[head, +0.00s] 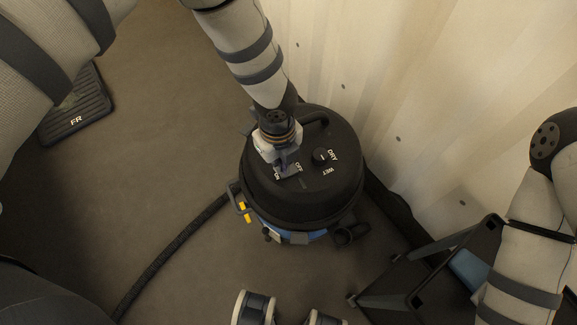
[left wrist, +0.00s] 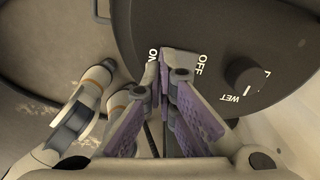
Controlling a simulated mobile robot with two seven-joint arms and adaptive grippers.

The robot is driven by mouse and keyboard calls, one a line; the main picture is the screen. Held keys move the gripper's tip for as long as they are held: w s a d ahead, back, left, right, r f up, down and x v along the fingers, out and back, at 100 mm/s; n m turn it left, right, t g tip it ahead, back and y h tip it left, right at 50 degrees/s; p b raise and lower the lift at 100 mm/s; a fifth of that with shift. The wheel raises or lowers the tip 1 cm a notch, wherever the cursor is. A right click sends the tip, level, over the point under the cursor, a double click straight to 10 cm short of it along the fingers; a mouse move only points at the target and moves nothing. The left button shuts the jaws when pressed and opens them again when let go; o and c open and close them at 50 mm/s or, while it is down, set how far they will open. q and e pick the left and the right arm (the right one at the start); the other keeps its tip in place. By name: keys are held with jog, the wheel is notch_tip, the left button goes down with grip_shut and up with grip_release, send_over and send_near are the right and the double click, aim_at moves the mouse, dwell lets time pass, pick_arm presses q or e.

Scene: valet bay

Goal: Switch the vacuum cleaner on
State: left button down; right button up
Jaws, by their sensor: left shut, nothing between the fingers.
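The vacuum cleaner (head: 327,196) stands upright on the floor, with a round black top and a blue lower body. Its top bears a small grey switch (head: 291,171) between the words ON and OFF, and a round DRY/WET knob (head: 321,156). The knob also shows in the left wrist view (left wrist: 243,76). My left gripper (head: 283,166) points down at the switch, shut and empty. In the left wrist view its fingertips (left wrist: 172,78) lie between ON and OFF, at the switch. They partly cover it; I cannot tell contact or which way it is tipped. My right gripper is out of view.
A dark hose (head: 171,252) runs from the vacuum to the lower left. A pale wall (head: 420,80) rises close behind it. A black-framed container (head: 405,285) stands at the lower right. A black FR mat (head: 82,112) lies at the upper left.

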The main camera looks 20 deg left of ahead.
pick_arm(q)
jog(key=shift+f+b, duration=0.55)
jog(key=shift+f, duration=0.65)
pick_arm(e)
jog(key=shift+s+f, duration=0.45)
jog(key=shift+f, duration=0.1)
pick_arm(q)
jog(key=shift+r+p, duration=1.65)
jog(key=shift+r, duration=2)
jog(key=shift+f, duration=0.1)
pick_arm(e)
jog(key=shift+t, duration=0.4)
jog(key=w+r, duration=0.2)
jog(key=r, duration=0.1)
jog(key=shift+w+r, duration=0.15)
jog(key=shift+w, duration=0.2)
